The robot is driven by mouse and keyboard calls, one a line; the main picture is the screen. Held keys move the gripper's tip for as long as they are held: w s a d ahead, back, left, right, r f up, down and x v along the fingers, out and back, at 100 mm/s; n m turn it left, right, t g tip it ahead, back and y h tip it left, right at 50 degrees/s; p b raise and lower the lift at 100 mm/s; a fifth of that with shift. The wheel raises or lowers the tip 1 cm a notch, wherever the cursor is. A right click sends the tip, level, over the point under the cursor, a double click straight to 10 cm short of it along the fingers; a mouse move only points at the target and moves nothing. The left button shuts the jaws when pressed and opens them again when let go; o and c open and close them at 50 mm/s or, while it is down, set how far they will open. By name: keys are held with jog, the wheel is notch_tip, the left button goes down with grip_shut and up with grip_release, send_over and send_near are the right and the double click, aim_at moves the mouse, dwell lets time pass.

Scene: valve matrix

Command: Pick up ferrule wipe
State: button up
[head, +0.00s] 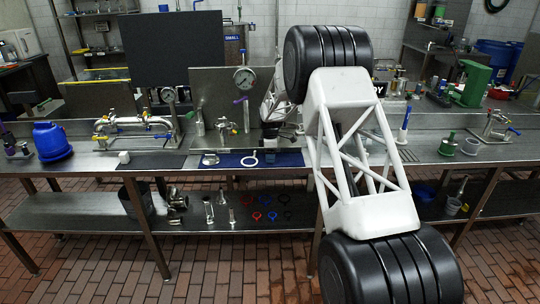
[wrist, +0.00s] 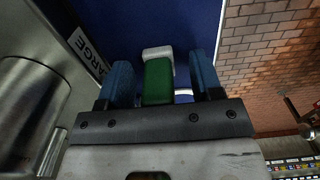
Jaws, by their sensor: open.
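A small green block with a white end, which looks like the ferrule wipe (wrist: 158,82), shows in the wrist view over a dark blue mat (wrist: 190,20). My gripper (wrist: 160,64) has its two blue fingers apart, one on each side of the green block. Gaps show between the block and both fingers. In the head view my gripper is low over the bench near the blue mat (head: 285,159), partly hidden by my own arm. I cannot make out the wipe in the head view.
A white ring (head: 248,160) and a small metal part (head: 210,159) lie on the mat. A pipe assembly (head: 135,127) and a blue container (head: 50,141) stand to the left. A metal cylinder (wrist: 30,95) is close on the left in the wrist view.

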jog(key=c, duration=1)
jog(key=shift+r, duration=0.15)
jog(key=shift+r, duration=1.6)
jog(key=s, duration=0.5)
jog(key=s+d+r, duration=0.1)
jog(key=s, duration=0.4)
jog(key=s+d, duration=0.1)
jog(key=s, duration=0.4)
jog(key=shift+s+d+r, duration=0.1)
jog(key=shift+s+r, duration=0.15)
jog(key=shift+s, duration=0.15)
